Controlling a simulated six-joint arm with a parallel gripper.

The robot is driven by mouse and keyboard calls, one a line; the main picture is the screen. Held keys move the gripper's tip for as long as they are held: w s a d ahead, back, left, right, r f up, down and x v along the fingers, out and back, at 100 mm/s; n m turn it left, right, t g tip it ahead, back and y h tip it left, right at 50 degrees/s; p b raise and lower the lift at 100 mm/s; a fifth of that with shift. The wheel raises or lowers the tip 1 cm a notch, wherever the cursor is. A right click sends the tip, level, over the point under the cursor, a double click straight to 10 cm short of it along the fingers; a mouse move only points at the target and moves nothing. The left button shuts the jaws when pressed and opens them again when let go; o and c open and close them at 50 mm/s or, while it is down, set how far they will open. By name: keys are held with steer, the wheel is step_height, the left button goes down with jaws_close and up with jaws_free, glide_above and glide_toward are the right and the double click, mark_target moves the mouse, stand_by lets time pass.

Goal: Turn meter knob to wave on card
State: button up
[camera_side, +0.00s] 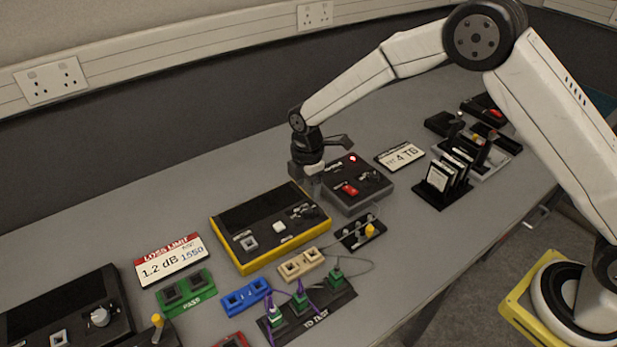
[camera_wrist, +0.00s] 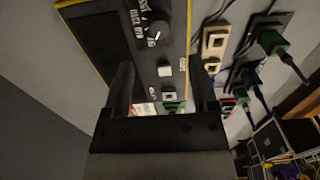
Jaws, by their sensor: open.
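The yellow-edged black meter (camera_side: 228,225) lies on the bench in the middle of the side view. Its dark round knob (camera_side: 301,211) is near its right end; the knob also shows at the top of the wrist view (camera_wrist: 158,31), with a white pointer mark. Labels around it are too small to read surely. The loss limit card (camera_side: 171,262) lies left of the meter and reads 1.2 dB and 1550. My gripper (camera_side: 307,184) is above the bench by the meter's far right corner. Its fingers (camera_wrist: 162,88) are apart and empty in the wrist view, not around the knob.
A dark box with a red switch (camera_side: 349,188) stands close right of my gripper. Green, blue and beige couplers (camera_side: 301,264) and a test strip with cables (camera_side: 308,312) lie in front. Another black unit (camera_side: 62,305) is at lower left. The bench behind the meter is clear.

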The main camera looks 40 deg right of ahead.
mark_target(308, 209)
steer(key=shift+f, duration=3.7)
jaws_close()
